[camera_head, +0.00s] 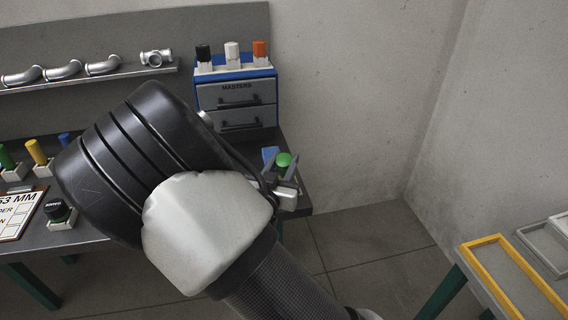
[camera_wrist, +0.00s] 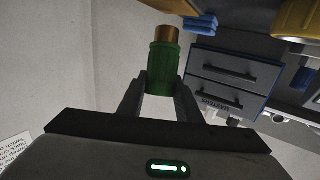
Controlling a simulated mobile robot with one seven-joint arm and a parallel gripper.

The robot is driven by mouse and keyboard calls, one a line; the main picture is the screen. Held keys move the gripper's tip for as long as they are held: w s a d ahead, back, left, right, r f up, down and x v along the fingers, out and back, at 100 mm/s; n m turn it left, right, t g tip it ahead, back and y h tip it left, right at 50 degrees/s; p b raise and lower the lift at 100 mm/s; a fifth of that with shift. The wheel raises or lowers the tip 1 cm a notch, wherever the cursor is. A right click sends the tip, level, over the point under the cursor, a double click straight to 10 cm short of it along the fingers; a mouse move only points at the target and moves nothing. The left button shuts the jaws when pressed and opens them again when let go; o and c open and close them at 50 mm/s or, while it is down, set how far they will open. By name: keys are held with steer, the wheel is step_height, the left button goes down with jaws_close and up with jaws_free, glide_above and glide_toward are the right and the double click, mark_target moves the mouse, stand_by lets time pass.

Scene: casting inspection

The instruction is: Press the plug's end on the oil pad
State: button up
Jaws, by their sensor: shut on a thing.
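My gripper (camera_wrist: 162,88) is shut on a green plug (camera_wrist: 163,68), which shows in the wrist view with its copper-coloured end (camera_wrist: 166,34) pointing away from the fingers. In the head view the green plug (camera_head: 284,160) is small, beyond my arm and near the right end of the bench. I cannot pick out the oil pad for certain. A blue folded stack (camera_wrist: 200,24) lies near the plug's end in the wrist view, and a yellow round thing (camera_wrist: 298,20) is cut off at the upper right. My arm hides much of the bench.
A blue-framed drawer cabinet (camera_head: 235,95) marked MASTERS bears black, white and orange pieces. Grey pipe fittings (camera_head: 62,70) lie on a shelf. A black-topped piece (camera_head: 56,211) stands at the bench's left. A yellow-rimmed tray (camera_head: 490,268) is at lower right, with open floor between.

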steer(key=shift+r+p, duration=1.6)
steer(key=shift+r, duration=0.85)
steer(key=shift+d, duration=0.1)
